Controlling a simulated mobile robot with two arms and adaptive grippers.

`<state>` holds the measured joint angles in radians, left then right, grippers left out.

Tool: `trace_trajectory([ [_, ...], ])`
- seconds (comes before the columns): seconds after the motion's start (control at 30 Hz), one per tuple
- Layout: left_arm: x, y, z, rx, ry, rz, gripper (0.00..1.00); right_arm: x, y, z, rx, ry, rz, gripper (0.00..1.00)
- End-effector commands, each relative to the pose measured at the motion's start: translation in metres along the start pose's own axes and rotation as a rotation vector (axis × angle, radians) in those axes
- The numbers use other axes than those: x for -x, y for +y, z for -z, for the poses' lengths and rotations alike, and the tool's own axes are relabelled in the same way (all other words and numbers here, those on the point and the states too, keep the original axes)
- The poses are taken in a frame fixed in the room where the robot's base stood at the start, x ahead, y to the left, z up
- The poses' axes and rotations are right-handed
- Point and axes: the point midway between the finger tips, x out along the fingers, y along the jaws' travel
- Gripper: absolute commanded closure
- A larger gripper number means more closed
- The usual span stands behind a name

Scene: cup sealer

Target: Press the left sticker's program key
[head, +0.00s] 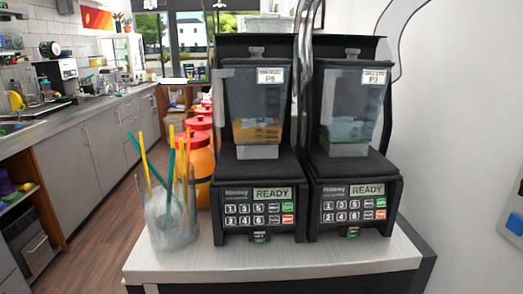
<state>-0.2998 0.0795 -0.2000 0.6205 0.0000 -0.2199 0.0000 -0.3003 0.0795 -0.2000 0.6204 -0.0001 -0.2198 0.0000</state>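Two black blenders stand side by side. The left blender (254,168) has a white sticker (270,76) on its jar; its second line looks like P6, but the small print is blurred. Its panel has numbered keys in two rows, with 1, 3, 5 above and 2, 4, 6 (258,220) below, beside grey, green and red keys. Its display (271,194) reads READY. The right blender (349,167) has a sticker (374,77) that looks like P3, the same key layout and a READY display (367,190). Neither of my grippers is in view.
The blenders stand on a light counter (190,268) with clear space along its front. A clear glass of straws (170,215) and red-lidded orange jars (203,160) stand left of the left blender. A white wall is close on the right.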

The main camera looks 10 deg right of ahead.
Motion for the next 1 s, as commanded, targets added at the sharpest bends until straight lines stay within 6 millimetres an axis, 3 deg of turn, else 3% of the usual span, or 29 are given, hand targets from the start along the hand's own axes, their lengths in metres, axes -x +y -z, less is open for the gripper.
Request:
trace_trajectory([
  [0.33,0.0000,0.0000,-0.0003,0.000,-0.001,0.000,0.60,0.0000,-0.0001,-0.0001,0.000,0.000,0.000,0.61],
  [0.63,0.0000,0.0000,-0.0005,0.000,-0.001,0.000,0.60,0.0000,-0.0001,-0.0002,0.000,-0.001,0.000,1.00],
  [1.0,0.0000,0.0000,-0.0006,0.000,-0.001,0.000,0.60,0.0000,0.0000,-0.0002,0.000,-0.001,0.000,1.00],
])
